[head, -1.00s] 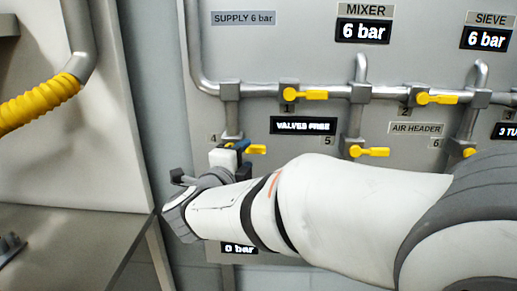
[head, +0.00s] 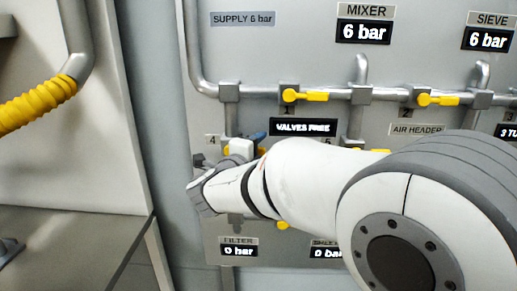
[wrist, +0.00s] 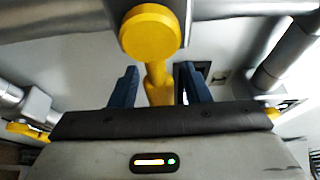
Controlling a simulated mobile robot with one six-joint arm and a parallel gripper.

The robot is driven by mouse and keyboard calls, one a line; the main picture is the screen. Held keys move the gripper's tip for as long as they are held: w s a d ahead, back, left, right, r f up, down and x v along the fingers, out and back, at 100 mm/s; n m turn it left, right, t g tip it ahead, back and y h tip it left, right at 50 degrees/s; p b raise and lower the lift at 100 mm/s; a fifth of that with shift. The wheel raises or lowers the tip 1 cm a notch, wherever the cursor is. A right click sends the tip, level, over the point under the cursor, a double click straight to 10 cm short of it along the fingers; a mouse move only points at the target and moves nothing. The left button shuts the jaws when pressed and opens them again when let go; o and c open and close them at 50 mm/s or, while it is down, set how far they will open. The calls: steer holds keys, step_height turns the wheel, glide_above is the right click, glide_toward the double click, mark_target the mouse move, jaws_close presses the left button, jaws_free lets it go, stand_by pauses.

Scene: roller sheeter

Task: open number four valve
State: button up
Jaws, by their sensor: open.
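The number four valve, by the label 4 (head: 212,139), is mostly hidden behind my gripper in the head view, with only a bit of its yellow handle (head: 226,150) showing. In the wrist view its round yellow hub (wrist: 150,33) is at the top centre. Its lever runs down from the hub between my blue fingers. My gripper (wrist: 158,72) is open, with one finger on each side of the lever. I cannot tell whether either finger touches it. My gripper also shows in the head view (head: 250,145), right at the valve.
Valve 1 (head: 305,96) and valve 2 (head: 438,100) sit on the header pipe above, handles pointing right. Another yellow part (head: 283,225) shows below my arm. The FILTER display (head: 238,251) reads 0 bar. A grey bench (head: 70,235) is at left.

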steer(key=shift+c, duration=0.3)
jaws_close()
